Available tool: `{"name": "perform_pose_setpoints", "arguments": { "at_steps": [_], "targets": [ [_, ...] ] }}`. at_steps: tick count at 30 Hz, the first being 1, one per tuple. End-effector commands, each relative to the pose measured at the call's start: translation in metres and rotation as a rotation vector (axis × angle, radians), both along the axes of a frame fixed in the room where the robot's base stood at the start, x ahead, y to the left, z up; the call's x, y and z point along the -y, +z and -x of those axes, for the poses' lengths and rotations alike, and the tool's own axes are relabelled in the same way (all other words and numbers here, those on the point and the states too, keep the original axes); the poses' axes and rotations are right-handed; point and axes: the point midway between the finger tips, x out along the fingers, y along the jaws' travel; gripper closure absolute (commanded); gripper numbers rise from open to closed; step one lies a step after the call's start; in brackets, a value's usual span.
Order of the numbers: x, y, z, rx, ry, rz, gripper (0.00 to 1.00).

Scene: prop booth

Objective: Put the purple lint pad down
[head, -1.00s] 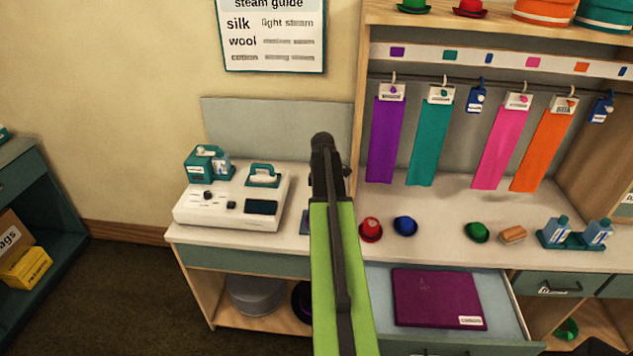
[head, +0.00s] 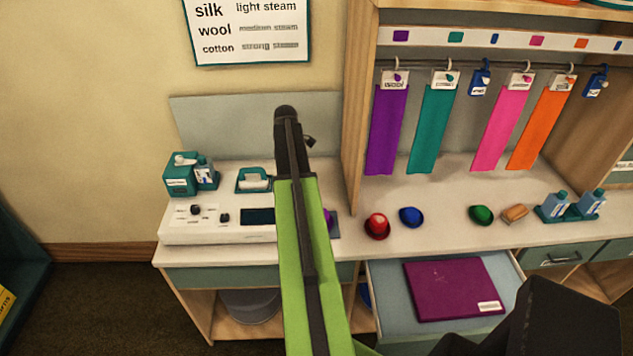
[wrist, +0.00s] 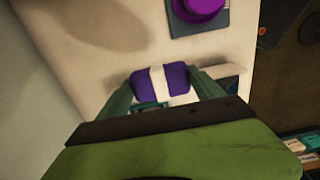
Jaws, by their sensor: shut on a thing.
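The purple lint pad (wrist: 145,84), with a white band across its middle, is between the two fingers of my gripper (wrist: 162,87) in the wrist view. My gripper is shut on it over the white counter top. I cannot tell how high the pad is above the surface. In the head view my arm reaches over the counter, and the pad is hidden behind the arm.
A purple hat (wrist: 198,8) lies on a grey-blue mat (wrist: 215,27). The white steam station (head: 185,232) stands left of my arm. Red (head: 377,224) and blue (head: 411,216) hats sit to the right. An open drawer (head: 388,303) holds a purple folder-like item (head: 452,287).

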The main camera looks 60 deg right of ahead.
Motion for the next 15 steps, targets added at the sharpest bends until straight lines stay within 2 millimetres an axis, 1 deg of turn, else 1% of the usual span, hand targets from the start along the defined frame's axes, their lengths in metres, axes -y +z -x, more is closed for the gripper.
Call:
{"name": "perform_pose_setpoints", "arguments": {
  "at_steps": [1, 6, 9, 15],
  "targets": [
    [0.02, 0.0, 0.0, 0.0, -0.003, 0.0, 0.56],
    [0.071, 0.0, 0.009, 0.0, -0.003, 0.0, 0.56],
    [0.097, 0.0, 0.014, 0.0, -0.003, 0.0, 0.56],
    [0.139, 0.0, 0.021, 0.0, -0.001, 0.0, 0.56]
  ]
}}
